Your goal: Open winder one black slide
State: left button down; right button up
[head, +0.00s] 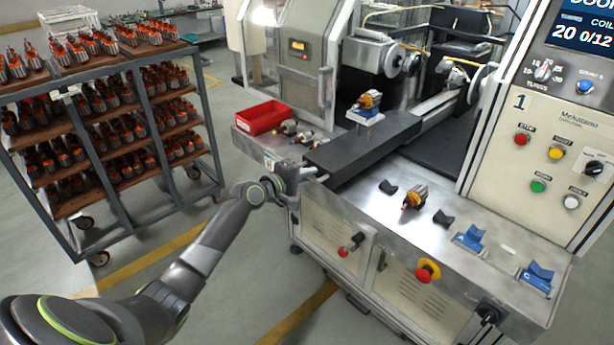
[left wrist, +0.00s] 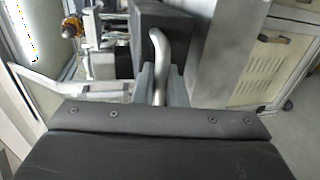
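The black slide (head: 365,147) of winder one is a long dark cover on the machine bed, running from the front left edge back toward the winding head. A curved metal handle (head: 308,170) sticks out at its near left end. My left gripper (head: 292,174) is at this handle. In the left wrist view the bent handle (left wrist: 158,50) rises between the two grey fingers (left wrist: 161,88), which look closed on it with no clear gap. The contact itself is small and partly hidden in the head view. My right gripper is not in view.
A red bin (head: 262,117) stands at the left. Another armature (head: 415,197) lies on the front worktop beside black rests and blue holders (head: 470,237). A loaded rack (head: 110,130) stands left across open floor.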

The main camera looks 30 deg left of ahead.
pick_arm(q)
jog(key=c, duration=1.6)
grip_release()
jog(key=shift+w, duration=0.1)
jog(key=shift+o, duration=0.2)
jog(key=b+v, duration=0.1)
jog(key=v, duration=1.6)
jog(key=shift+a, duration=0.2)
